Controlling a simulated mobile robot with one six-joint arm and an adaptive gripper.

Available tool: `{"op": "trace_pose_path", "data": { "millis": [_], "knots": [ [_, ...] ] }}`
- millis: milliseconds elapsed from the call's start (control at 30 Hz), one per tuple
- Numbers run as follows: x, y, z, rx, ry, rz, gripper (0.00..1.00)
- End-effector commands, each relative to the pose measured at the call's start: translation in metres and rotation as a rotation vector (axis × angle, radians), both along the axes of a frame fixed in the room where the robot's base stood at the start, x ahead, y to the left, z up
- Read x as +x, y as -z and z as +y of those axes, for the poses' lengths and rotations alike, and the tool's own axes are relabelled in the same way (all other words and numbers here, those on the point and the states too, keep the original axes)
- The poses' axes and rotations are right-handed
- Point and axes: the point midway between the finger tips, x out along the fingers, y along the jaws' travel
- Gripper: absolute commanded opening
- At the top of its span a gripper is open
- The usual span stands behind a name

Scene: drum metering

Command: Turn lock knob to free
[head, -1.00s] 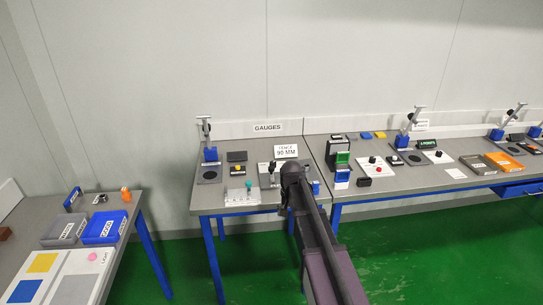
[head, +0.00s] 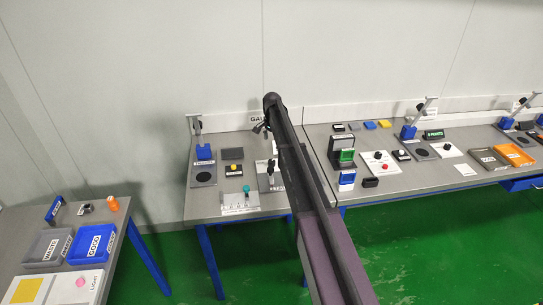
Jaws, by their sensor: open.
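A grey fixture (head: 264,181) stands on the gauges table, with a dark upright part (head: 270,168) on it. I cannot tell whether this part is the lock knob; it is small, and my arm covers the fixture's right side. My gripper (head: 261,128) shows small and dark beside the upper end of my arm, in front of the gauges sign. It looks open and empty, above and apart from the fixture.
The gauges table (head: 208,209) also holds a clear block with a teal knob (head: 246,190), a yellow button box (head: 233,169) and a blue stand (head: 204,153). Another bench (head: 410,183) adjoins at right. Blue and grey bins (head: 96,243) stand at left.

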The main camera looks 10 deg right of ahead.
Motion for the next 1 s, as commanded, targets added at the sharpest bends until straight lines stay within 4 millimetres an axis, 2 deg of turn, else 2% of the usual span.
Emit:
{"op": "trace_pose_path", "data": {
  "millis": [100, 600, 1000],
  "knots": [
    [0.008, -0.002, 0.0, 0.0, 0.014, 0.0, 0.84],
    [0.008, 0.0, -0.001, 0.0, 0.018, 0.0, 0.84],
    [0.008, 0.02, -0.002, 0.0, 0.019, 0.0, 0.84]
  ]
}}
